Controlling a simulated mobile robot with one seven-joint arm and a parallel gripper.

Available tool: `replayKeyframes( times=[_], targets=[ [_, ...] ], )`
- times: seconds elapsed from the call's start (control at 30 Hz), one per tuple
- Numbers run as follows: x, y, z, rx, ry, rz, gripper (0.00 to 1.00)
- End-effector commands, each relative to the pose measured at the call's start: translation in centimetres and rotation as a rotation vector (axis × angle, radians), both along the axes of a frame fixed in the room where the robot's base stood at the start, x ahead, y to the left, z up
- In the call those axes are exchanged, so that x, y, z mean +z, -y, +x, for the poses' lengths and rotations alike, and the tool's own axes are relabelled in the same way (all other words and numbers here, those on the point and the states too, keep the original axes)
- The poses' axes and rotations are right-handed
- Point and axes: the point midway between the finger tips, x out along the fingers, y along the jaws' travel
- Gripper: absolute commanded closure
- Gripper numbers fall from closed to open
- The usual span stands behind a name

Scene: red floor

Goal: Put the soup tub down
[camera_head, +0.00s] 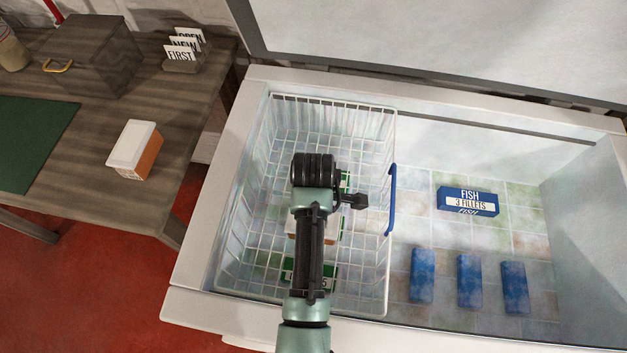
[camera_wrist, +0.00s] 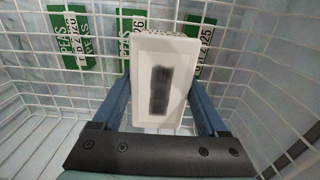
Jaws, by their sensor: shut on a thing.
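A tub with a white lid (camera_wrist: 160,55) is between the fingers of my gripper (camera_wrist: 160,90) in the wrist view. The lid has a dark frosted patch, and no soup label shows. My gripper is shut on the tub, inside the white wire basket (camera_head: 392,250) of the chest freezer. In the head view my arm covers most of the tub; only a pale and orange-brown bit (camera_head: 331,238) shows beside it. I cannot tell whether its underside touches anything.
Green pea packs (camera_wrist: 72,40) lie low in the basket around the tub. Right of the basket are a blue fish box (camera_head: 468,201) and several frosted blue packs (camera_head: 422,275). A similar white-lidded orange tub (camera_head: 134,148) stands on the wooden table (camera_head: 95,190), beside a green mat (camera_head: 30,145).

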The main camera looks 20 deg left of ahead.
Motion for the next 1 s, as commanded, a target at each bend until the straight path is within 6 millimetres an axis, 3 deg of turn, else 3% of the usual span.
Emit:
replayKeyframes(
  times=[0.17,0.53,0.57,0.6,0.7,1.0],
  targets=[
    [-2.6,0.0,0.0,0.0,-0.001,-0.001,1.0],
    [-2.9,0.0,0.0,0.0,0.001,0.0,1.0],
    [-3.0,0.0,0.0,0.0,-0.001,0.0,0.21],
    [-2.9,0.0,0.0,0.0,-0.001,0.0,0.14],
    [-2.9,0.0,0.0,0.0,-0.001,0.0,0.0],
    [-2.3,0.0,0.0,0.0,0.001,0.0,0.0]
  ],
)
